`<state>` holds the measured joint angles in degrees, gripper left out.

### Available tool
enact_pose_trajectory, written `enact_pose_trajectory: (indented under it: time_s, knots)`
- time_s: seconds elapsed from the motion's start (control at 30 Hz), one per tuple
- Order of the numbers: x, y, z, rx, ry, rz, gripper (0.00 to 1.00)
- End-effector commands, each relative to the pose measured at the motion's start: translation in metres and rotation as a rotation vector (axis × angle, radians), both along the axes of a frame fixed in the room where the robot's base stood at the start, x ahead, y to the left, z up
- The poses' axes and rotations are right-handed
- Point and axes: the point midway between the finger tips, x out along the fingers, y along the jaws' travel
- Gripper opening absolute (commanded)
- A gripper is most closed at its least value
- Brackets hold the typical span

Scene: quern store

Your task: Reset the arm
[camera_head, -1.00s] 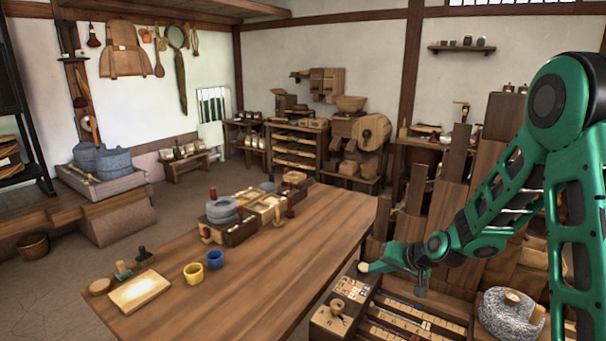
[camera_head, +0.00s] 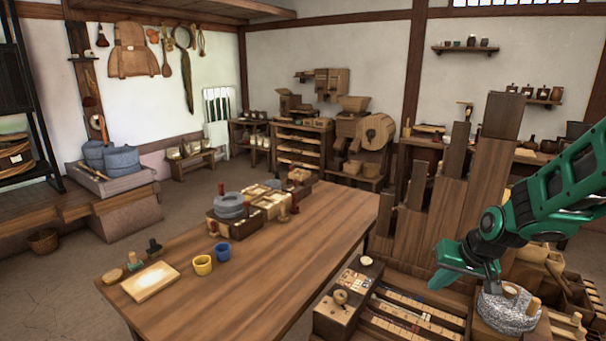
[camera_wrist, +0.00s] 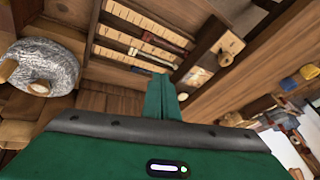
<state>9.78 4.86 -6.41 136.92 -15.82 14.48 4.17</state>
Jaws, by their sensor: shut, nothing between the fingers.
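My green gripper (camera_head: 443,276) is at the right of the head view, above the slatted drawer rack beside the long wooden table. Its fingers are shut and empty. In the wrist view the two closed fingers (camera_wrist: 161,96) reach up from the bottom middle toward the rack. My arm comes in from the right edge of the head view and bends down at the wrist. A grey speckled stone quern (camera_head: 508,308) sits just right of the gripper and also shows at the left of the wrist view (camera_wrist: 40,68).
The slatted rack (camera_head: 412,322) and a small wooden box (camera_head: 334,318) lie below and left of the gripper. Tall stepped wooden boards (camera_head: 462,205) stand behind it. The table (camera_head: 290,262) has a yellow cup (camera_head: 202,265) and a blue cup (camera_head: 222,251); its right half is clear.

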Motion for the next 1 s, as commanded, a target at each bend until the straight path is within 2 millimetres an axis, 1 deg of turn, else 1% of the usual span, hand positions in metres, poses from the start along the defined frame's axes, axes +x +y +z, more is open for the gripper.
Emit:
enact_pose_trajectory:
  time_s: [0.03,0.1,0.17,0.2,0.27,0.3,0.37,0.4,0.47,0.5,0.6,0.7,0.8,1.0]
  knots:
    - [-0.019,-0.012,0.011,-0.024,0.023,-0.017,0.0]
    - [-0.048,-0.027,0.021,-0.056,0.073,-0.042,0.0]
    - [-0.074,-0.039,0.029,-0.077,0.116,-0.068,0.0]
    - [-0.091,-0.046,0.034,-0.088,0.145,-0.086,0.0]
    - [-0.118,-0.056,0.042,-0.101,0.186,-0.114,0.0]
    - [-0.137,-0.061,0.046,-0.108,0.216,-0.135,0.0]
    - [-0.165,-0.068,0.054,-0.112,0.257,-0.165,0.0]
    - [-0.184,-0.071,0.057,-0.112,0.287,-0.186,0.0]
    - [-0.211,-0.075,0.063,-0.11,0.326,-0.217,0.0]
    - [-0.228,-0.076,0.066,-0.105,0.351,-0.235,0.0]
    - [-0.263,-0.076,0.071,-0.089,0.403,-0.274,0.0]
    - [-0.287,-0.075,0.074,-0.074,0.441,-0.303,0.0]
    - [-0.299,-0.072,0.075,-0.064,0.461,-0.316,0.0]
    - [-0.303,-0.072,0.076,-0.061,0.468,-0.321,0.0]
